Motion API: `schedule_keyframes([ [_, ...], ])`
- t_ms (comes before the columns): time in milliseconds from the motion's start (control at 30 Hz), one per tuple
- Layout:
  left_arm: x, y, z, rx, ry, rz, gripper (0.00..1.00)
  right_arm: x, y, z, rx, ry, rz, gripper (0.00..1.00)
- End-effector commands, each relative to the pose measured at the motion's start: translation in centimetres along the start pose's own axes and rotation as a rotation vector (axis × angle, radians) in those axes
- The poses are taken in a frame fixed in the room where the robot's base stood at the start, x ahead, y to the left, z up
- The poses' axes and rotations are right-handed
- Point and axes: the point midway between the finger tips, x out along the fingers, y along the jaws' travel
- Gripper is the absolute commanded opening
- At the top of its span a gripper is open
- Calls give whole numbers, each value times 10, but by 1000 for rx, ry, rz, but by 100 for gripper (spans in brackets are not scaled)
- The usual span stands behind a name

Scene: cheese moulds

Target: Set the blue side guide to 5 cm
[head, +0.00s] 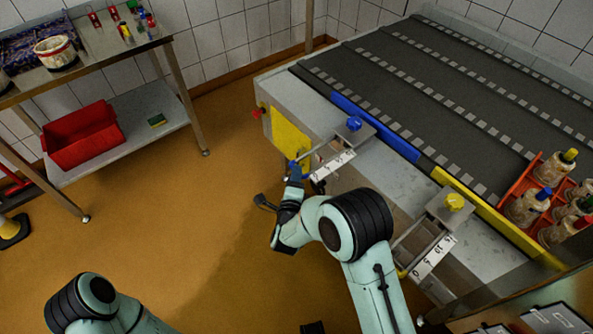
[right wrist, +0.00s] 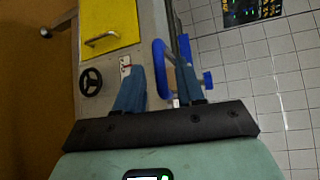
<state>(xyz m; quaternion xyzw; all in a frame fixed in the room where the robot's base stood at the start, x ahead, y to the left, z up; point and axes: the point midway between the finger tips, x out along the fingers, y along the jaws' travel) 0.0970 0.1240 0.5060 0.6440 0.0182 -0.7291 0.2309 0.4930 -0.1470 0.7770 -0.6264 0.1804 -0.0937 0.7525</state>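The blue side guide (head: 375,128) is a long bar along the near edge of the dark conveyor. Its blue clamp knob (head: 354,123) stands on a bracket, with a white scale (head: 335,165) beside it; the reading is too small to tell. My right gripper (head: 295,176) is at the outer end of this adjuster, by its blue handle. In the right wrist view the fingers (right wrist: 160,68) are apart, with the blue handle (right wrist: 158,50) between or just beyond them; contact cannot be told. The blue knob (right wrist: 208,80) is right of the fingers. My left gripper is out of view.
A yellow guide with a yellow knob (head: 455,202) and its own scale (head: 433,257) lies to the right. A red crate (head: 526,187) of bottles stands on the conveyor. A steel table with a red bin (head: 83,135) is at left. Open floor lies between.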

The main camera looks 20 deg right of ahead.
Motion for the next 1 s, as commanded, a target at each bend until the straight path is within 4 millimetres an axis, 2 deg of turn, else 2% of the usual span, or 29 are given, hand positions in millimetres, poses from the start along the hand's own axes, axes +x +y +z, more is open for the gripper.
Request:
schedule_keyframes([
  [100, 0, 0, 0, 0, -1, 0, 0, 17, 0, -1, -1, 2, -1, 38],
  [200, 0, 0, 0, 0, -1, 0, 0, 26, 0, 0, -1, 1, -1, 38],
  [567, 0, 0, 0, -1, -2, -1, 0, 31, 0, 0, -2, 0, 1, 38],
  [700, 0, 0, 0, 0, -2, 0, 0, 31, 0, 0, -2, 0, 1, 0],
  [867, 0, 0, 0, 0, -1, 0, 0, 31, 0, -1, -2, 0, 1, 0],
  [1000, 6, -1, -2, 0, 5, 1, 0, 40, -1, -11, 0, 5, 0, 0],
])
